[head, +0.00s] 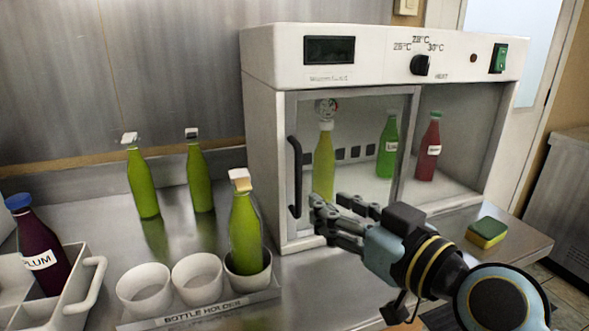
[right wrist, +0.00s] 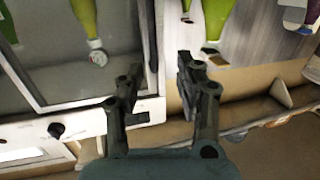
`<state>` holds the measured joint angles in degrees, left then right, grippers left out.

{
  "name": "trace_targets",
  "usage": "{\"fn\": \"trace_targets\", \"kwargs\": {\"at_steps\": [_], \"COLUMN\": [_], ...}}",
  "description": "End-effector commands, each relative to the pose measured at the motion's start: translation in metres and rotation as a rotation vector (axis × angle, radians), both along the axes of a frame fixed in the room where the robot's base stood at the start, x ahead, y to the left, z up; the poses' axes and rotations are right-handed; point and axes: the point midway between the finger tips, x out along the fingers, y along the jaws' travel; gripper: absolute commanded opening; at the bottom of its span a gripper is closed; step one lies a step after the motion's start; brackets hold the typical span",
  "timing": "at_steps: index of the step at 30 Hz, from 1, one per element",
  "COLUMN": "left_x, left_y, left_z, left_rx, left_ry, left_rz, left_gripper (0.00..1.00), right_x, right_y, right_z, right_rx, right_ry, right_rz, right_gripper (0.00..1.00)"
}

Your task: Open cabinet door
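The white cabinet (head: 268,120) stands on the steel counter. Its framed glass door (head: 357,105) covers the left part of the front and looks shut. The black upright door handle (head: 295,177) is on the door's left side. My right gripper (head: 328,210) is in front of the door's lower part, just right of the handle's lower end. Its fingers are apart in the right wrist view (right wrist: 160,80), with a clear gap between them. A dark bar runs close beside the left finger there; I cannot tell whether they touch. My left gripper is out of view.
Inside the cabinet stand a yellow-green bottle (head: 324,165), a green bottle (head: 388,145) and a red bottle (head: 428,150). Left are green bottles (head: 143,183), a bottle holder (head: 205,312) and a crate (head: 75,290) with a plum bottle. A sponge (head: 487,232) lies right.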

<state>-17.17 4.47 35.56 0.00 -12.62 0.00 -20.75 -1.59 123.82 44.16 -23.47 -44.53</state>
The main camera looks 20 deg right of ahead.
Motion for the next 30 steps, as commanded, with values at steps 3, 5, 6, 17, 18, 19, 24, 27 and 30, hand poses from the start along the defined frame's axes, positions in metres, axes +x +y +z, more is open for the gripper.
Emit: {"fn": "trace_targets", "kwargs": {"at_steps": [3,5,6,17,18,19,24,27,30], "left_x": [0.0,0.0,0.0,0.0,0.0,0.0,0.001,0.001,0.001], "left_y": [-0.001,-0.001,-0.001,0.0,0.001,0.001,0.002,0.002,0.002], "left_z": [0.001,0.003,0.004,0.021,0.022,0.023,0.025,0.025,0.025], "left_rx": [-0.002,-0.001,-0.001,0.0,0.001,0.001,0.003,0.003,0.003], "left_ry": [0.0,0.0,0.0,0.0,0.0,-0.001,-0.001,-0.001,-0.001], "left_rz": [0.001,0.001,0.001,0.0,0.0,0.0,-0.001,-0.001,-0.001], "left_gripper": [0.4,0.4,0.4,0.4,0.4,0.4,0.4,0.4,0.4], "right_x": [0.009,0.014,0.018,0.084,0.09,0.094,0.11,0.113,0.113], "right_y": [-0.005,-0.006,-0.005,0.011,0.013,0.014,0.017,0.018,0.018], "right_z": [0.014,0.016,0.017,0.017,0.018,0.017,0.016,0.015,0.014], "right_rx": [0.02,0.024,0.024,0.022,0.021,0.021,0.022,0.022,0.022], "right_ry": [-0.061,-0.071,-0.072,-0.069,-0.069,-0.069,-0.069,-0.067,-0.067], "right_rz": [-0.038,-0.046,-0.047,-0.044,-0.043,-0.044,-0.044,-0.044,-0.044], "right_gripper": [0.35,0.35,0.35,0.35,0.35,0.35,0.35,0.35,0.35]}}
